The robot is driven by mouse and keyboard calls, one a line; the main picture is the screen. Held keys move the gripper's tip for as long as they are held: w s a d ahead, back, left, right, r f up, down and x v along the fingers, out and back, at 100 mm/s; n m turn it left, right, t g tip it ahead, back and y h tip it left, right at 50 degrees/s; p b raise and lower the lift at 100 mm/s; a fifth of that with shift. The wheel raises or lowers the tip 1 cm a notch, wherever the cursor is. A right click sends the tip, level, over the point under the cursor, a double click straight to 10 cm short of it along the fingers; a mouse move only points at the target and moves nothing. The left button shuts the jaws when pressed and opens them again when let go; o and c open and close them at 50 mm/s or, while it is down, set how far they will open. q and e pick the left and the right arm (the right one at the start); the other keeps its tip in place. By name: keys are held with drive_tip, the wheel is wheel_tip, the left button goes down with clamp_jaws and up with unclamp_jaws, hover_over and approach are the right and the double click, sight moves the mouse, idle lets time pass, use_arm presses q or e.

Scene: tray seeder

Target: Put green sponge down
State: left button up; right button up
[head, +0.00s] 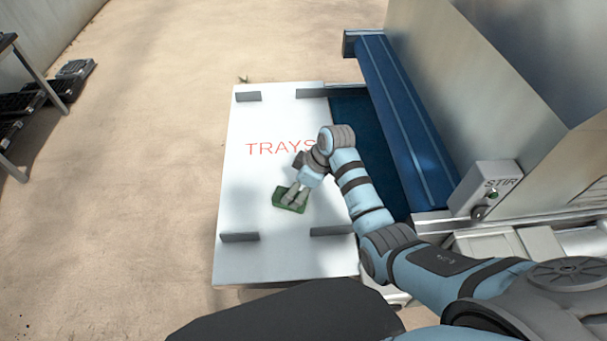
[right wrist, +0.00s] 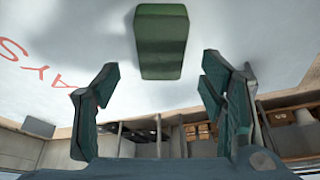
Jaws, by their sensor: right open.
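The green sponge (head: 281,203) lies on the white board marked TRAYS (head: 250,190), left of the blue machine. It also shows in the right wrist view (right wrist: 162,42), just past my fingertips and centred between them. My right gripper (head: 295,195) reaches down over the sponge from the right. In the right wrist view its two fingers (right wrist: 160,80) are spread wide, with a gap to the sponge and nothing held. In the head view the fingers cover part of the sponge. My left gripper is not in view.
Short grey guide blocks (head: 239,237) stand near the board's corners. The blue machine bed (head: 400,115) and a STIR control box (head: 486,188) are to the right. Dark trays (head: 42,92) lie on the floor far left. The board's left part is clear.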

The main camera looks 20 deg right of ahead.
drive_tip(key=p+v, duration=0.1)
drive_tip(key=v, duration=0.6)
